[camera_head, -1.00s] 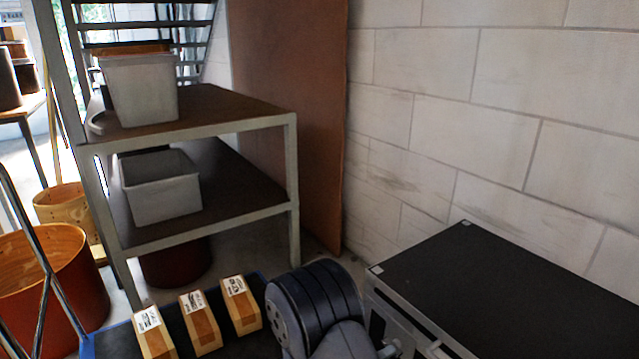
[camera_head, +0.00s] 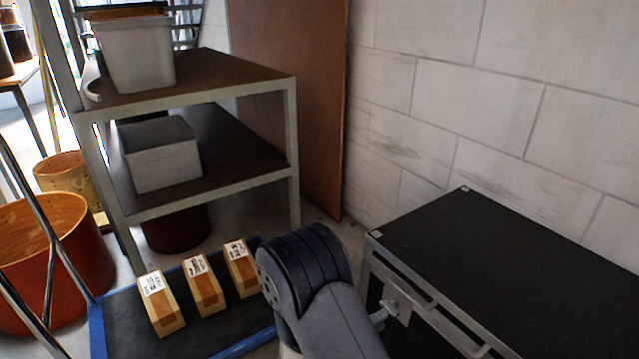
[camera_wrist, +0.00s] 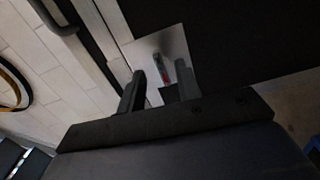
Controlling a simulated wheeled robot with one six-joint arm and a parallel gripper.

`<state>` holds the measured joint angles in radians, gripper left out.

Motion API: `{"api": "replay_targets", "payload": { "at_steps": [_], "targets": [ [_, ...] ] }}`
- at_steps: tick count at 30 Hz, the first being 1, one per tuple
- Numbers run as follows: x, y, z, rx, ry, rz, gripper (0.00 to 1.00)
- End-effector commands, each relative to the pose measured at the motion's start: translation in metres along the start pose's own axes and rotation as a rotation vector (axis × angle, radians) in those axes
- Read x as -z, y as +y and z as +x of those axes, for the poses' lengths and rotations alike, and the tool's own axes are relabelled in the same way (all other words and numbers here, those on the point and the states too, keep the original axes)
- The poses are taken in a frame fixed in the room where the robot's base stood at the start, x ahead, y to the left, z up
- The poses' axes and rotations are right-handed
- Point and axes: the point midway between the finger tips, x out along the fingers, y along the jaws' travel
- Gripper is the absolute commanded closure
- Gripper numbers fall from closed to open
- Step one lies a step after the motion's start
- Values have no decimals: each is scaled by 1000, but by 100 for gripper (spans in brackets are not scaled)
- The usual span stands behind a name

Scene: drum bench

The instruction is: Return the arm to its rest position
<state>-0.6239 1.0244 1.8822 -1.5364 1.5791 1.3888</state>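My arm (camera_head: 312,285) shows at the bottom middle of the head view, between the blue-edged cart and the black case. Its gripper end is hidden in that view. In the wrist view my gripper (camera_wrist: 159,70) has its two dark fingers apart. A pale plate with a small red and grey mark shows behind the gap. I cannot tell what that mark is, and nothing is clearly held.
Several wooden blocks with white labels (camera_head: 204,286) lie on a dark cart with a blue edge (camera_head: 98,330). A black case (camera_head: 520,265) stands at right by the wall. A shelf (camera_head: 200,177) holds grey bins (camera_head: 160,155). An orange drum (camera_head: 50,250) stands left.

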Motion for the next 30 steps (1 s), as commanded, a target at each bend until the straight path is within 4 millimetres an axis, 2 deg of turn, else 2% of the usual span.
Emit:
{"api": "replay_targets", "payload": {
  "at_steps": [7, 30],
  "targets": [
    [-1, -2, 42, -1, -5, 1, 67],
    [3, 11, 40, 0, 1, -613, 67]
  ]
}}
